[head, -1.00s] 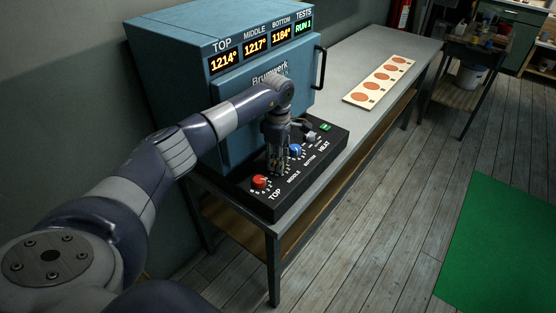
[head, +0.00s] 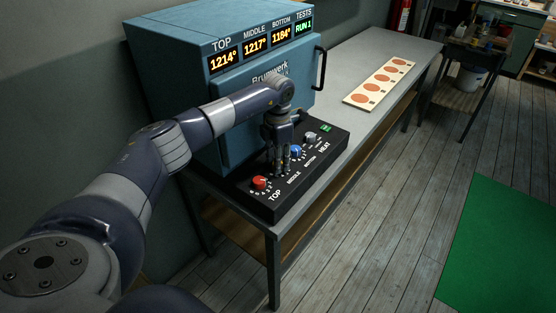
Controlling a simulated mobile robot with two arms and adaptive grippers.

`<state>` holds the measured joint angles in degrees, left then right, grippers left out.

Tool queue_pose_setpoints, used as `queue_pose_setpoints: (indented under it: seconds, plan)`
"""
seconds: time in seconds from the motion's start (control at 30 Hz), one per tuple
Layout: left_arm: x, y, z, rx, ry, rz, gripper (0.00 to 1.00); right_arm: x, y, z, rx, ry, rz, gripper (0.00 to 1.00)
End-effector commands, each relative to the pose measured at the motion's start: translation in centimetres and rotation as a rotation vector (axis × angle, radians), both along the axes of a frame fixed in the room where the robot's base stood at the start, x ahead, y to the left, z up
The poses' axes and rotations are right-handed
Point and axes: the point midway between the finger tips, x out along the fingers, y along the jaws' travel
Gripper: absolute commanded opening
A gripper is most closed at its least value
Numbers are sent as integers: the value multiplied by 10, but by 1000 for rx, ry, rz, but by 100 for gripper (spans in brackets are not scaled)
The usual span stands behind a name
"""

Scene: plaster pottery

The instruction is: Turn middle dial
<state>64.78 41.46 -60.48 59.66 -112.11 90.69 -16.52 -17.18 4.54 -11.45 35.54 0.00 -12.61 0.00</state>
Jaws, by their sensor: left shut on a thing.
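A black control panel (head: 318,181) in front of the blue kiln carries a row of dials. The red dial (head: 259,182) is by the TOP label, and the blue dial (head: 295,151) is by BOTTOM. A grey dial (head: 310,138) is by HEAT. My left gripper (head: 277,167) points down between the red and blue dials, at the MIDDLE label's place. It is shut on the middle dial, which its fingers hide, so the dial's setting cannot be read. My right gripper is not in view.
The blue kiln (head: 240,100) shows 1214°, 1217°, 1184° and RUN 1. A pale board with orange discs (head: 379,80) lies farther back on the grey table (head: 352,120). A green mat (head: 505,250) lies on the wooden floor at right.

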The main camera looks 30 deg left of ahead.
Motion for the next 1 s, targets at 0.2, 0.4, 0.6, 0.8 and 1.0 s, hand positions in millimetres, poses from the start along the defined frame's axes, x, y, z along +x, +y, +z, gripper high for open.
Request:
queue_pose_setpoints:
  seconds: [0.2,0.4,0.6,0.8,1.0]
  plan:
    - [0,0,1,0,-1,65,5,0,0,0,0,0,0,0]
    - [1,0,1,0,-2,86,5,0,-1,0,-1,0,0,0]
    - [1,0,1,1,-3,88,5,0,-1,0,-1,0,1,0]
    - [1,0,1,1,-3,87,43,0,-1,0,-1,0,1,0]
    - [0,0,0,0,-1,87,50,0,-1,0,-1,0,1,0]
